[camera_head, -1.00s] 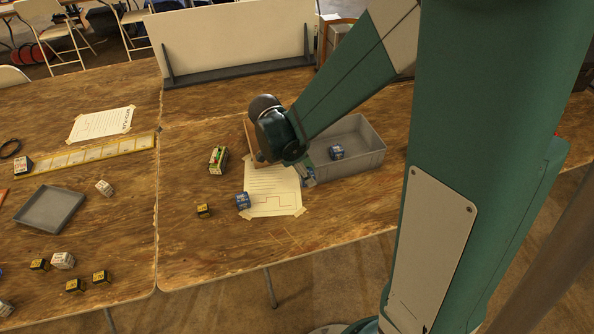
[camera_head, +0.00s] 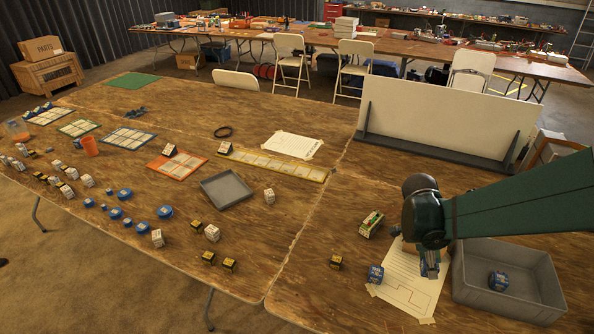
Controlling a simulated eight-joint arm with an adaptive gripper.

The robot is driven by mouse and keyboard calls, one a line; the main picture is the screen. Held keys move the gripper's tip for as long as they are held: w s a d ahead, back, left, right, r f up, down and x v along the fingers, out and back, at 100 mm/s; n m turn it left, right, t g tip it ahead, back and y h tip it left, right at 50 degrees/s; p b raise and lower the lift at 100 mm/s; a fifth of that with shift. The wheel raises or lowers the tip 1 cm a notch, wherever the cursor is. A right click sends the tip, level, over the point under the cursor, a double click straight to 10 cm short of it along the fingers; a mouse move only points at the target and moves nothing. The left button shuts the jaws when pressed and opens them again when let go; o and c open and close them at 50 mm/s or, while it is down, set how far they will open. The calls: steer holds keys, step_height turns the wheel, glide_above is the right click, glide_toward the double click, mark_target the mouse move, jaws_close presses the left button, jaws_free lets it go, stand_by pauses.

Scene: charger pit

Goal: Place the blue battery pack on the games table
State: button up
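A small blue pack (camera_head: 375,274) stands on the near table (camera_head: 310,262) at the left edge of a taped paper sheet. Another small blue pack (camera_head: 498,281) lies inside the grey bin (camera_head: 510,310) at the right. I cannot tell which of them is the battery pack. My gripper (camera_head: 430,268) points down over the sheet, between the first blue pack and the bin. Its fingers are small and partly hidden, so their opening is unclear. No table is clearly marked as the games table; a far table (camera_head: 400,43) with many small things stands at the back.
A white upright panel (camera_head: 445,115) stands behind my arm. A green and white pack (camera_head: 371,223) and a yellow-black block (camera_head: 335,262) lie near the sheet. The left table holds a grey tray (camera_head: 226,190), coloured grids and several blue rounds. Folding chairs (camera_head: 290,62) stand before the far table.

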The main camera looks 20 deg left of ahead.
steer(key=w+a+n+t+y, duration=0.1)
steer(key=w+a+n, duration=0.3)
steer(key=a, duration=1)
steer(key=w+a+n+t+y, duration=0.1)
steer(key=w+a+n, duration=0.35)
steer(key=a, duration=0.95)
steer(key=s+a+n+y, duration=0.1)
steer(key=s+a+n, duration=0.1)
steer(key=a, duration=1.4)
steer(key=s+a+n+t+y, duration=0.1)
steer(key=a+n, duration=0.4)
steer(key=a, duration=1.2)
steer(key=shift+s+t, duration=0.3)
steer(key=shift+s, duration=0.2)
steer(key=shift+d, duration=0.1)
glide_above(265, 223)
steer(key=s, duration=0.2)
steer(key=shift+w+f+b, duration=0.15)
steer(key=shift+f+b, duration=0.3)
steer(key=shift+f, duration=2.65)
steer(key=shift+f, duration=0.1)
steer(key=shift+f+b, duration=0.4)
steer(key=shift+f, duration=1.35)
